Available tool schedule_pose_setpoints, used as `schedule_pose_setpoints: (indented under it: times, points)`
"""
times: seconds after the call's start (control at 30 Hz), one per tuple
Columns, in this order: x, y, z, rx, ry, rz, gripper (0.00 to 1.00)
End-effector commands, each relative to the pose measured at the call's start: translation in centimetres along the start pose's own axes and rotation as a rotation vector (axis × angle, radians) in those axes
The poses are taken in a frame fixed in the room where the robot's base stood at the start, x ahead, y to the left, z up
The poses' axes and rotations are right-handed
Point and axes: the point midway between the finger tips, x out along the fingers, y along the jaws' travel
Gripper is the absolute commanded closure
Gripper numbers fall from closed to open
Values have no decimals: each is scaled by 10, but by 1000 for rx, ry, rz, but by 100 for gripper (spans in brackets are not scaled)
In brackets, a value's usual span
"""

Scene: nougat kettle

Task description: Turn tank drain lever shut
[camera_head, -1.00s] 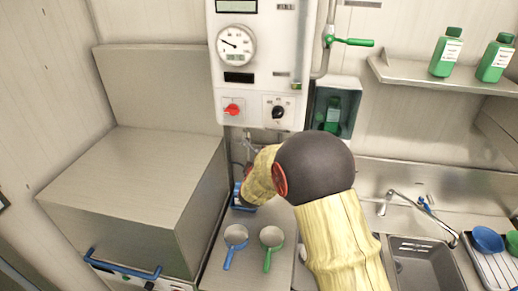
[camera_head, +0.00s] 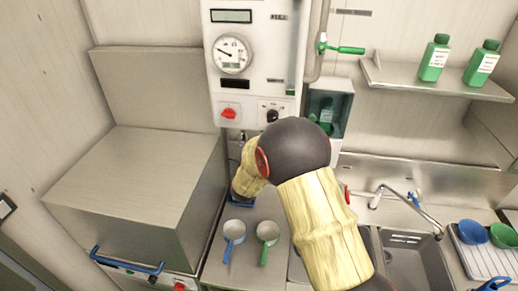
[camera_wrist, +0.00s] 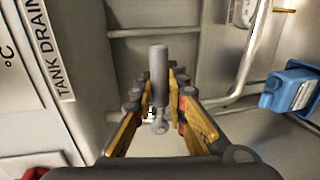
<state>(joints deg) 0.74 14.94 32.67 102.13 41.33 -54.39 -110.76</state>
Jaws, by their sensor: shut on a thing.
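The tank drain lever (camera_wrist: 158,75) is a grey rod with a round grip, standing upright in the wrist view. A knuckle at its lower end shows between the fingers. My gripper (camera_wrist: 159,98) has its black and yellow fingers on either side of the lever, shut on it. A "TANK DRAIN" label (camera_wrist: 47,55) is on the white panel to the left. In the head view, my arm hides the gripper and the lever, below the white control box (camera_head: 256,90).
A blue bottle-like object (camera_wrist: 292,90) and a pale pipe (camera_wrist: 245,50) are right of my gripper. Blue (camera_head: 234,232) and green (camera_head: 267,232) ladles lie on the counter. The steel cabinet (camera_head: 140,185) stands left; the sink (camera_head: 410,255) is right.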

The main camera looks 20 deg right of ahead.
Motion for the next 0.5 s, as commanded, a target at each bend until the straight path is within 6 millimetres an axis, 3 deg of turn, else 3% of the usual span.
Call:
schedule_pose_setpoints:
  times: [0.17, 0.2, 0.5]
  points:
    - [0, 0, -1, -2, 2, 1, 100]
    - [0, 0, -1, -2, 2, 1, 84]
    - [0, 0, 0, 0, 1, 1, 67]
